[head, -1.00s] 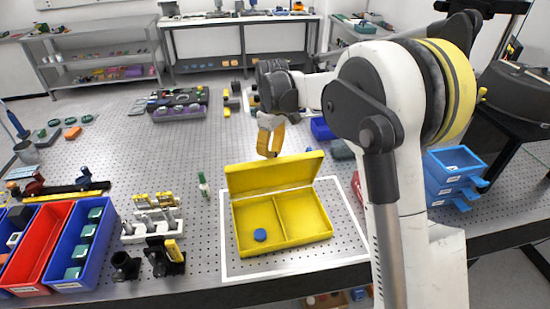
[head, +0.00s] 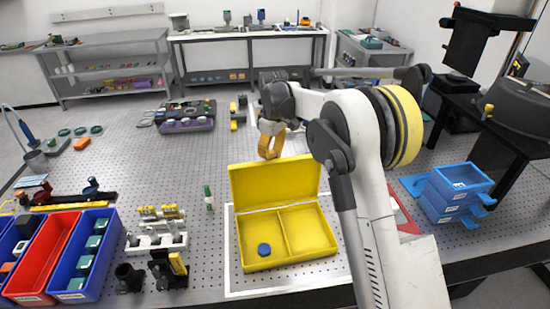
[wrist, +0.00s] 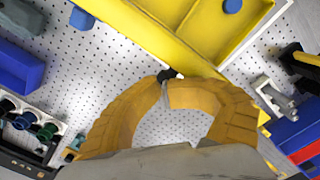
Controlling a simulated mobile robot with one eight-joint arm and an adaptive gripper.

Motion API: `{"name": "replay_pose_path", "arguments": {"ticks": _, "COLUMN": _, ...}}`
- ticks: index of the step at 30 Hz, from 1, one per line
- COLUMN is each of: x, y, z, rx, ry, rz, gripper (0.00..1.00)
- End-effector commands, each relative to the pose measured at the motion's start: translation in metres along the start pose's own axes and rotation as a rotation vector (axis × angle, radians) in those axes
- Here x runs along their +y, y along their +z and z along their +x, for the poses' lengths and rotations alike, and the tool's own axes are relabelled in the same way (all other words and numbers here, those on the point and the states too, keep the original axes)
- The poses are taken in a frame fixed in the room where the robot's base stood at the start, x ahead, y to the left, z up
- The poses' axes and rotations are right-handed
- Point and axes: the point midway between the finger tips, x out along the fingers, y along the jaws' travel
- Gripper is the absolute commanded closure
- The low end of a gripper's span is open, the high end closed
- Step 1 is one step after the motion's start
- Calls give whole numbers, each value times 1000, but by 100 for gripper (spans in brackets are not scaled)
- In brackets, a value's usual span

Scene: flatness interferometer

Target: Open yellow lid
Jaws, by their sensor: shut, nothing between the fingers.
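The yellow box (head: 304,256) stands on a white-outlined part of the pegboard table, with two compartments facing up. Its yellow lid (head: 275,184) is raised at the back edge and leans backward, open. A blue round piece (head: 264,249) lies in the left compartment. My gripper (head: 269,157) is just above the lid's top edge, its orange fingers shut and empty. In the wrist view the fingertips (wrist: 167,79) meet close to the yellow lid (wrist: 150,40); whether they touch it I cannot tell. The blue piece also shows there (wrist: 232,5).
At left are a red bin (head: 40,258), a blue bin (head: 88,262) and a small rack (head: 155,240). A green-capped vial (head: 208,197) stands left of the lid. Blue drawers (head: 452,193) stand at right. A black-and-purple tray (head: 186,117) sits farther back.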

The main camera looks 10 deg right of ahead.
Motion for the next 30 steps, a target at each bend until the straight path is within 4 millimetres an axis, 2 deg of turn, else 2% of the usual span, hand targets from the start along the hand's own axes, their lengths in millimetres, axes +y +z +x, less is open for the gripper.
{"name": "replay_pose_path", "arguments": {"ticks": 1, "x": -3, "y": -2, "z": 5, "rx": 1, "ry": -5, "rz": -3, "gripper": 100}}
{"name": "replay_pose_path", "arguments": {"ticks": 5, "x": -3, "y": -2, "z": 5, "rx": 1, "ry": -5, "rz": -3, "gripper": 100}}
{"name": "replay_pose_path", "arguments": {"ticks": 6, "x": -3, "y": -2, "z": 5, "rx": 1, "ry": -5, "rz": -3, "gripper": 97}}
{"name": "replay_pose_path", "arguments": {"ticks": 9, "x": -4, "y": -2, "z": 5, "rx": 1, "ry": -5, "rz": -3, "gripper": 67}}
{"name": "replay_pose_path", "arguments": {"ticks": 11, "x": -4, "y": -3, "z": 5, "rx": 2, "ry": -5, "rz": -3, "gripper": 55}}
{"name": "replay_pose_path", "arguments": {"ticks": 30, "x": -5, "y": -4, "z": 3, "rx": 4, "ry": -5, "rz": -5, "gripper": 55}}
